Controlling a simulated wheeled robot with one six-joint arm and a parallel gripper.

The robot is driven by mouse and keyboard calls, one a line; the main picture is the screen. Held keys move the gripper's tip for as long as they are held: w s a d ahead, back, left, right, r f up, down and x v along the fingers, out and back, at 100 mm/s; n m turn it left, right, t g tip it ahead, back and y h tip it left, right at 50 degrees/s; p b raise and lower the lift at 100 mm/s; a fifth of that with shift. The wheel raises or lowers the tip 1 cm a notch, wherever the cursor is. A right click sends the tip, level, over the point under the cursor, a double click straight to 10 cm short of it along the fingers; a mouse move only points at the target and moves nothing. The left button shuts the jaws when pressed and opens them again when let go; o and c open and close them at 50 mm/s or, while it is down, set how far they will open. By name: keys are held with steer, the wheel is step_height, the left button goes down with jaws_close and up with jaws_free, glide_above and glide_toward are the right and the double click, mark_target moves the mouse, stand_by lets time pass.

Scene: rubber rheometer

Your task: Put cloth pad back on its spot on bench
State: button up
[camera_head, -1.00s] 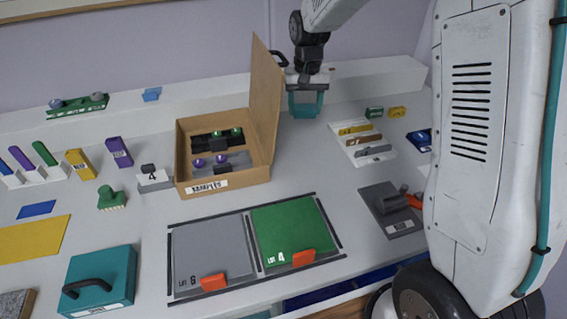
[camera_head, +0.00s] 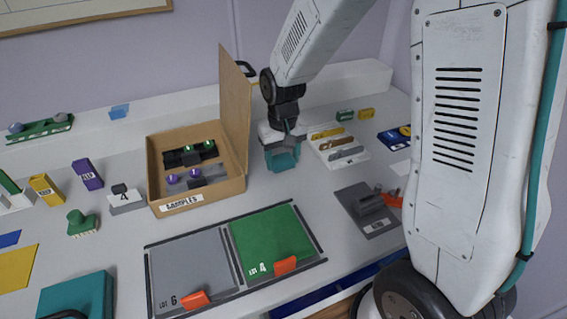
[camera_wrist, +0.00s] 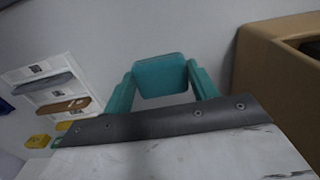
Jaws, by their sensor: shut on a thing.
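My gripper (camera_head: 283,158) is right of the cardboard box, low over the bench. Its teal fingers are shut on a teal pad, which shows between them in the wrist view (camera_wrist: 160,75) as a rounded rectangular block. I take this for the cloth pad. In the head view it blends with the fingers, and I cannot tell whether it touches the bench (camera_head: 300,185). No marked spot for the pad can be made out under the gripper.
The open cardboard box (camera_head: 195,190) with samples stands just left of my gripper, its tall flap (camera_head: 234,105) upright. A white tool tray (camera_head: 338,150) is to the right. Grey and green lot mats (camera_head: 190,272) lie in front, with a dark grey fixture (camera_head: 366,210) at right.

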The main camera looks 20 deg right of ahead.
mark_target(283, 159)
steer(key=shift+f, duration=1.1)
steer(key=shift+f, duration=0.15)
steer(key=o, duration=0.9)
steer(key=shift+o, duration=0.2)
step_height(283, 159, up, 12)
steer(key=s+d+r, duration=0.1)
steer(key=s+r, duration=0.2)
steer(key=s, duration=0.5)
steer(key=s+d+r, duration=0.1)
steer(key=s+r, duration=0.2)
steer(key=s, duration=0.6)
steer(key=s+d+r+t, duration=0.1)
steer(key=s+r, duration=0.2)
steer(key=s, duration=0.5)
steer(key=shift+s+d, duration=0.2)
steer(key=shift+s, duration=0.2)
steer(key=shift+r, duration=0.1)
